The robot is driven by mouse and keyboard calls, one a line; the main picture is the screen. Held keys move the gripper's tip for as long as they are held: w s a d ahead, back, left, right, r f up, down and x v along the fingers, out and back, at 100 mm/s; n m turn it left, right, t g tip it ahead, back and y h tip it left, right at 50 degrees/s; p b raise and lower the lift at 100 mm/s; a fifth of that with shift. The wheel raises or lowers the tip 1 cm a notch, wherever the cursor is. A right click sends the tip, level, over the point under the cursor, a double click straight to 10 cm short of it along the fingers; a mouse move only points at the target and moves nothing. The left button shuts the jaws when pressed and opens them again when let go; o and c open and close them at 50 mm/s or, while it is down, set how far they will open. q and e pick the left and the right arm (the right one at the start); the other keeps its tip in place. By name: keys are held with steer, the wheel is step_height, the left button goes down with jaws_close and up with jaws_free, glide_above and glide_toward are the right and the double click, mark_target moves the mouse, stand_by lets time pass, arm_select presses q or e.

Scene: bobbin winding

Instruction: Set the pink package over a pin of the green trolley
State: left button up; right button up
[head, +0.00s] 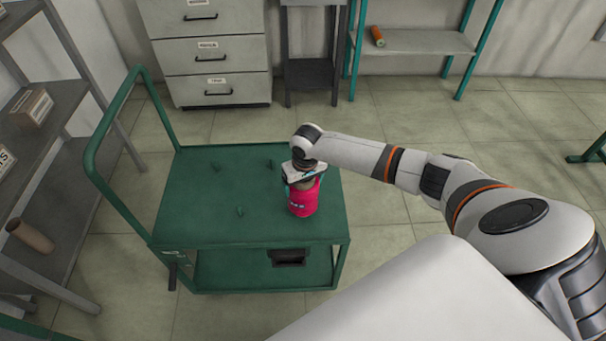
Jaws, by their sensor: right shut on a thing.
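The green trolley (190,221) stands in front of me, with its push handle on the left. Several short pins stand on its top; three show bare, including a front-left pin (240,211) and a back pin (270,164). The pink package (303,199) is upright at the right part of the trolley top. My right gripper (303,178) is shut on its upper end from above. The package's base looks on or just above the top; I cannot tell which. Any pin beneath it is hidden. My left gripper is not in view.
A grey drawer cabinet (212,55) and a shelf (415,42) with an orange roll (377,36) stand at the back. A dark rack (65,185) on the left holds a box (32,107) and a brown cone (30,236). The floor right of the trolley is clear.

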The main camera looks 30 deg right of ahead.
stand_by(0.3)
steer(key=shift+f+b, duration=0.55)
steer(key=shift+f, duration=0.6)
steer(key=o, duration=1)
steer(key=shift+r, duration=0.1)
steer(key=r, duration=0.4)
steer(key=s+r, duration=0.1)
steer(key=r, duration=0.6)
steer(key=shift+s+a+r, duration=0.1)
steer(key=shift+s+r, duration=0.1)
steer(key=shift+r, duration=0.2)
